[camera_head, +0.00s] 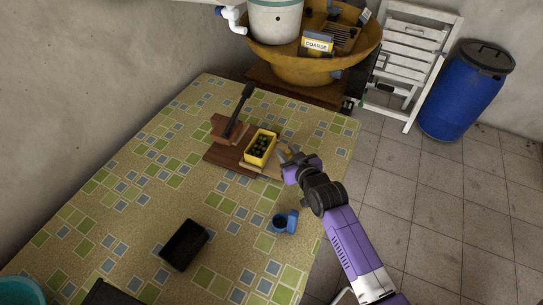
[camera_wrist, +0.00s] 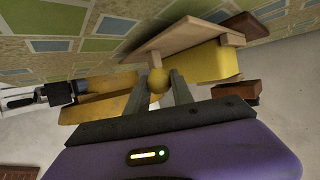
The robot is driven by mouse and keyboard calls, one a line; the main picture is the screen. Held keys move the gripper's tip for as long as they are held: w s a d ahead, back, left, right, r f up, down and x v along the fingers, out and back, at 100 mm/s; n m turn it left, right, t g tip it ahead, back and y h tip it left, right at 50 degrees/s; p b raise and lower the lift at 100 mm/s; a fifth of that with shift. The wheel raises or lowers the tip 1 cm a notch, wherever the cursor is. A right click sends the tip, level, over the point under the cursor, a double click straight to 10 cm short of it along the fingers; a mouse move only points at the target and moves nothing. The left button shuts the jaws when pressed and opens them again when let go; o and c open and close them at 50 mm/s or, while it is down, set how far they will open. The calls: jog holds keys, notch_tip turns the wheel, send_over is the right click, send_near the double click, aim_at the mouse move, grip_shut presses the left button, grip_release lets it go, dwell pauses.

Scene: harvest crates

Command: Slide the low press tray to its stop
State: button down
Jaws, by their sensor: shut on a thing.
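The low press tray (camera_head: 273,170) is a pale wooden board on the patterned table, and it shows upside down in the wrist view (camera_wrist: 185,36). A yellow box (camera_head: 262,146) of dark green olives stands on it, its side also in the wrist view (camera_wrist: 214,63). My gripper (camera_head: 287,155) is at the tray's right end. In the wrist view its two fingers (camera_wrist: 158,84) are shut on a round yellowish knob (camera_wrist: 157,79) at the tray's edge. The stop cannot be clearly told apart.
A brown press base (camera_head: 222,159) with a dark upright lever (camera_head: 241,106) is left of the box. A large yellow-brown basin (camera_head: 275,60) is behind.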

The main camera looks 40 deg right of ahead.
aim_at(271, 147)
jog(key=shift+w+a, duration=0.3)
jog(key=shift+w, duration=0.4)
jog(key=shift+w+a, duration=0.35)
jog(key=shift+w, duration=0.4)
jog(key=shift+w+a, duration=0.3)
jog(key=shift+w, duration=0.4)
jog(key=shift+w+a+b, duration=0.35)
jog(key=shift+w+b, duration=0.15)
jog(key=shift+w, duration=0.35)
jog(key=shift+w+a+b, duration=0.35)
jog(key=shift+w+b, duration=0.15)
jog(key=shift+w, duration=0.35)
jog(key=c, duration=1)
grip_release()
jog(key=shift+c, duration=0.2)
jog(key=shift+r, duration=0.1)
notch_tip(271, 147, up, 20)
